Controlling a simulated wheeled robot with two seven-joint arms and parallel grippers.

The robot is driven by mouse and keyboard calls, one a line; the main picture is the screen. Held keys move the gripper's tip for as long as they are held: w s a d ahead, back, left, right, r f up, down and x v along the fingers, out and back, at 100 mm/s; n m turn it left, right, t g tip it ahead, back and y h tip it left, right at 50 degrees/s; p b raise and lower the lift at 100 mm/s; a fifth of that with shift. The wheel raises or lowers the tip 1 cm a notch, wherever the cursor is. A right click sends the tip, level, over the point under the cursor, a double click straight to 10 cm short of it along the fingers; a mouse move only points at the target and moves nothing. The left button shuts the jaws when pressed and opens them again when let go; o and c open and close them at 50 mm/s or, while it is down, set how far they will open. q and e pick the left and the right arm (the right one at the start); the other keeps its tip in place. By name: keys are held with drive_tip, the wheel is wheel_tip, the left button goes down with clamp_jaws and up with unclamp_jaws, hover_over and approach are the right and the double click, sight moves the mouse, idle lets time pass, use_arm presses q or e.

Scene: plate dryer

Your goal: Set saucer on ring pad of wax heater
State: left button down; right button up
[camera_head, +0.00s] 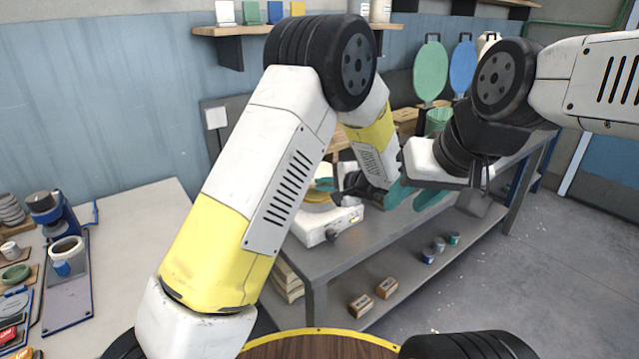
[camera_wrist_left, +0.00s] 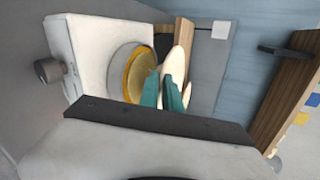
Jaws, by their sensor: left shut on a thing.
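The wax heater (camera_head: 322,224) is a white box with a dark knob on the grey workbench. It also fills the left of the left wrist view (camera_wrist_left: 85,50). Its round yellow-rimmed ring pad (camera_wrist_left: 127,80) faces up beside my left fingers. My left gripper (camera_wrist_left: 166,92) has teal fingers shut on a cream saucer (camera_wrist_left: 180,62). The saucer is steeply tilted, nearly edge-on in the wrist view, and close to the ring pad; I cannot tell whether they touch. In the head view my left arm hides much of this. My right gripper (camera_head: 414,197) has teal fingers apart, empty, right of the heater.
A wooden piece (camera_wrist_left: 180,32) stands behind the saucer. A pale table (camera_head: 135,230) with tools is at the left. Small boxes (camera_head: 361,305) and cans lie on the lower shelf.

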use_arm(q)
drive_tip(key=shift+f, duration=1.35)
drive_tip(key=shift+f, duration=0.1)
drive_tip(key=c, duration=1.5)
unclamp_jaws()
drive_tip(key=shift+c, duration=0.2)
